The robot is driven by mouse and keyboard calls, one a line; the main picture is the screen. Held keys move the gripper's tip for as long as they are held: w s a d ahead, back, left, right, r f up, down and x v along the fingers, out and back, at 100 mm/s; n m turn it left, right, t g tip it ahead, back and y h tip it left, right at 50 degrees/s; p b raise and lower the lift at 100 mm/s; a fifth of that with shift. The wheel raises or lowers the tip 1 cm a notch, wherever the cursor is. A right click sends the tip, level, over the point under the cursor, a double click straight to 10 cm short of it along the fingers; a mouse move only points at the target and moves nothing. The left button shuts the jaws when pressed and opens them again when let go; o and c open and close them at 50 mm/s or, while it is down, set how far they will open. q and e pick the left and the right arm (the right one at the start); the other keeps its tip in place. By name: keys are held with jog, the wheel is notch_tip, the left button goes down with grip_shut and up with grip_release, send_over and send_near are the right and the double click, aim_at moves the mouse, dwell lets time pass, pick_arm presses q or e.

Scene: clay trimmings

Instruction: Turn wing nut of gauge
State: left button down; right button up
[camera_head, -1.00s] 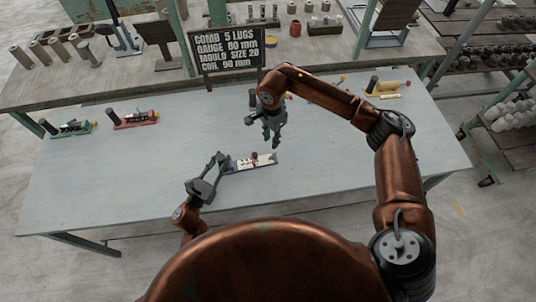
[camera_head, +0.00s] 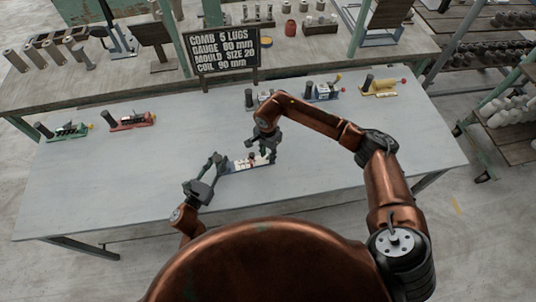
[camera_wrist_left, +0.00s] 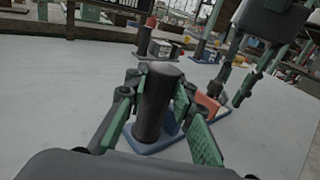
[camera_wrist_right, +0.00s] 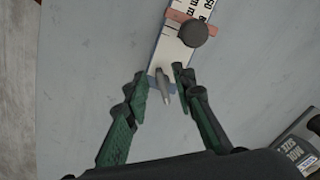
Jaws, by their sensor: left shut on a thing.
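The gauge (camera_head: 239,165) lies mid-table, a narrow blue-edged board with a white scale. It also shows in the right wrist view (camera_wrist_right: 172,52), with a reddish slider (camera_wrist_right: 181,16) and a dark round knob (camera_wrist_right: 194,33). My left gripper (camera_head: 217,160) is shut on its upright black handle (camera_wrist_left: 158,100), at the board's left end. My right gripper (camera_head: 268,153) is over the right end. In its wrist view, its fingers (camera_wrist_right: 161,82) are open on either side of a small grey piece (camera_wrist_right: 164,86), probably the wing nut, with gaps showing.
Similar gauges in green (camera_head: 68,131), red (camera_head: 132,121), blue (camera_head: 323,92) and yellow (camera_head: 380,87) stand along the table's back. A dark sign (camera_head: 223,49) stands behind them. The table (camera_head: 120,190) is bare left of the gauge.

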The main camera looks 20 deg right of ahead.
jog(key=shift+c, duration=0.5)
grip_shut()
jog(key=m, duration=0.5)
jog(key=shift+w+a+m, duration=0.1)
jog(key=shift+w+m, duration=0.2)
jog(key=shift+w, duration=0.1)
jog(key=m, duration=0.5)
jog(key=shift+w, duration=0.3)
jog(key=m, duration=0.5)
jog(key=shift+w+d+m, duration=0.2)
jog(key=shift+w+m, duration=0.05)
jog(key=shift+m, duration=0.15)
jog(key=m, duration=0.5)
jog(key=shift+w+d+m, duration=0.15)
jog(key=shift+d+m, duration=0.15)
jog(key=shift+d, duration=0.05)
